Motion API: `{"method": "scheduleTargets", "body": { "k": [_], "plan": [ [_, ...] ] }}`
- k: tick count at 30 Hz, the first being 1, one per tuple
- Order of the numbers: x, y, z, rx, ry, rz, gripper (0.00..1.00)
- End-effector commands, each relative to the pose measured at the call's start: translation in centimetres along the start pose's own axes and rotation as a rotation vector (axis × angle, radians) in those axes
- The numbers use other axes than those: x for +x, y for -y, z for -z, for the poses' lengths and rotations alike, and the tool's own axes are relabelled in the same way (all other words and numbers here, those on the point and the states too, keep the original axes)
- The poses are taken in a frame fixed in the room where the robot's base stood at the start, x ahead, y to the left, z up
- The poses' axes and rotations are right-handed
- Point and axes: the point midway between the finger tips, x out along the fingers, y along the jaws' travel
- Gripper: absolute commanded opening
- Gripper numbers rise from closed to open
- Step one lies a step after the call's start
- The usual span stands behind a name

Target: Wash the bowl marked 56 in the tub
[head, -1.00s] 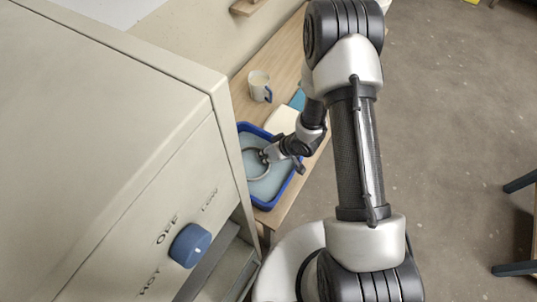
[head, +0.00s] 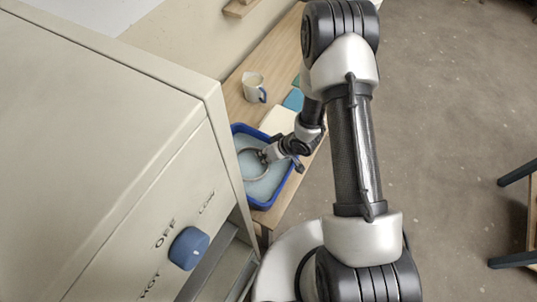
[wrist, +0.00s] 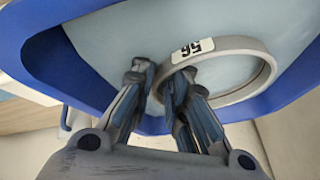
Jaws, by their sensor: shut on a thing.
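The bowl marked 56 (wrist: 234,44) shows as a pale grey ring in the wrist view, with a white label reading 56 upside down. It sits in the blue tub (wrist: 43,60), among grey-blue water. In the head view the bowl's rim (head: 243,150) shows as a thin ring inside the tub (head: 274,203). My gripper (wrist: 168,82) is shut on the near-left part of the bowl's rim. In the head view my gripper (head: 266,155) reaches into the tub from the right. The bowl's lower part is hidden.
The tub stands on a wooden bench (head: 238,104) along the wall. A white mug (head: 253,86) with a blue handle, a pale block (head: 277,121) and a blue item (head: 293,99) are behind it. A large cream cabinet with a blue knob (head: 188,248) stands close at left. Open floor lies right.

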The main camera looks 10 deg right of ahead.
Motion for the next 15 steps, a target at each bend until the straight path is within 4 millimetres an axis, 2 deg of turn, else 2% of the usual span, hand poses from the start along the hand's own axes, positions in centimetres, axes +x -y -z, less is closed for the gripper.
{"method": "scheduleTargets", "body": {
  "k": [6, 15],
  "plan": [
    [0.39, 0.92, 0.37, 0.0, -0.001, 0.0, 0.0],
    [0.18, 0.55, 0.28, 0.002, -0.002, -0.001, 0.0]
  ]
}}
